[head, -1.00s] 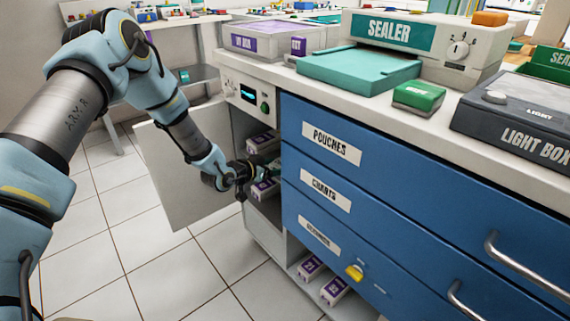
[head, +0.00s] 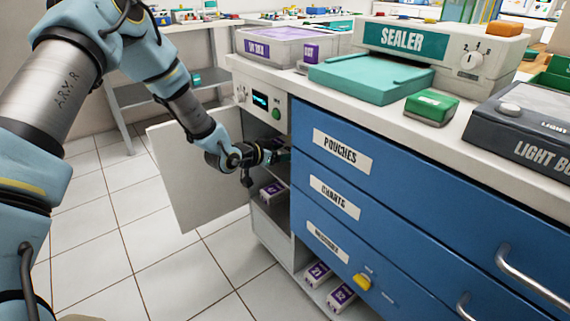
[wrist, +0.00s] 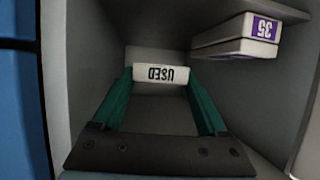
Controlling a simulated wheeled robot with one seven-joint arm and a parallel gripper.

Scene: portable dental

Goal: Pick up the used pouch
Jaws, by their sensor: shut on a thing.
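The used pouch (wrist: 170,75), white with black "USED" lettering, shows in the wrist view between the tips of my green fingers. My gripper (wrist: 160,84) is shut on it, one finger at each end. The lettering appears upside down there. In the head view my gripper (head: 282,157) reaches into the open cabinet bay left of the blue drawers. The pouch cannot be made out in that view, hidden by the gripper and the cabinet.
A purple-labelled box (head: 272,191) sits below my gripper. The open cabinet door (head: 195,175) stands left; drawers (head: 400,190) stand right.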

